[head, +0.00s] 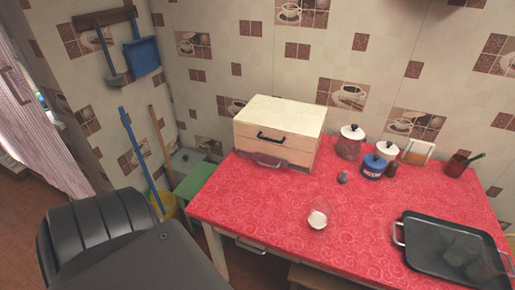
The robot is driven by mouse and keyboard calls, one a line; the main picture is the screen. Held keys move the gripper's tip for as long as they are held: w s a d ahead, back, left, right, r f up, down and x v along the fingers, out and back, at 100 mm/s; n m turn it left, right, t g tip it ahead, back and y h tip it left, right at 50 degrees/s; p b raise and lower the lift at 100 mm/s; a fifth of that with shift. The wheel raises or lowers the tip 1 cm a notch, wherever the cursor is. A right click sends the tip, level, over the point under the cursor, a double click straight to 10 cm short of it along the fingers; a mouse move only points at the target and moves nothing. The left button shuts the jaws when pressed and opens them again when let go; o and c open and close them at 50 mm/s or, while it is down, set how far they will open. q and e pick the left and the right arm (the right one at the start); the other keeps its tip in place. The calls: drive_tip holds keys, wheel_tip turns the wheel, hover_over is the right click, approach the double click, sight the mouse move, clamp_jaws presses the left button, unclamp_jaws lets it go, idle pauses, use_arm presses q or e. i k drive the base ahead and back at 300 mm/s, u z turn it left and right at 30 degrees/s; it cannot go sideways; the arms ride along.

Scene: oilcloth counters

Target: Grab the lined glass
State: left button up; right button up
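A small clear glass (318,218) with something white in it stands on the red-patterned table (262,205), near its front edge. It seems to be the lined glass, but lines on it are too small to make out. Nothing touches it. Neither of my grippers shows in the head view.
A cream bread box (278,132) stands at the back left. A black tray (445,248) lies at right. Table around the glass is clear. A dark padded shape fills the lower left.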

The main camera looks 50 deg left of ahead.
sight(321, 208)
drive_tip(key=u, duration=3.7)
drive_tip(key=k, duration=2.5)
drive_tip(key=z, duration=2.35)
